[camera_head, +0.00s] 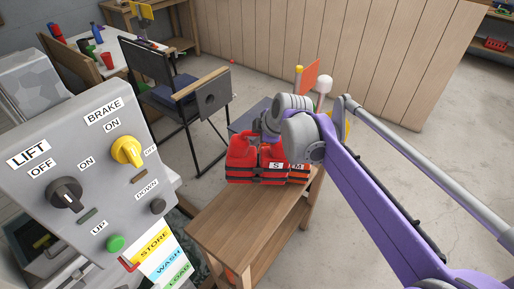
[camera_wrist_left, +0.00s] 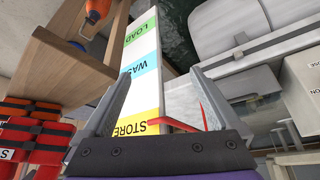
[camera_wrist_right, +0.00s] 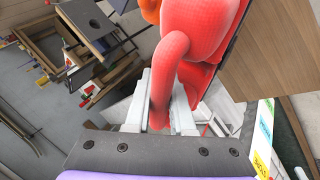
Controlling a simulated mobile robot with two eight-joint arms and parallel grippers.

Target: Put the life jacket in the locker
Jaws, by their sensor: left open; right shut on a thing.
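Red life jackets with black straps (camera_head: 258,173) sit on a wooden bench; two white tags read S and M. My right gripper (camera_wrist_right: 160,110) is shut on a red part of a life jacket (camera_wrist_right: 205,35), with the red piece between its fingers. In the head view my right wrist and arm hide part of the jackets. My left gripper (camera_wrist_left: 158,112) is open and empty in its own wrist view, in front of a STORE/WASH/LOAD label strip (camera_wrist_left: 142,65). More red jackets (camera_wrist_left: 35,135) show there at left. I cannot make out a locker for certain.
A grey control panel (camera_head: 60,125) with BRAKE and LIFT knobs fills the left front. The wooden bench (camera_head: 235,225) stands in the middle. A black chair (camera_head: 185,100) and a white table are behind. A wood-panelled wall or partition (camera_head: 330,45) stands at the back.

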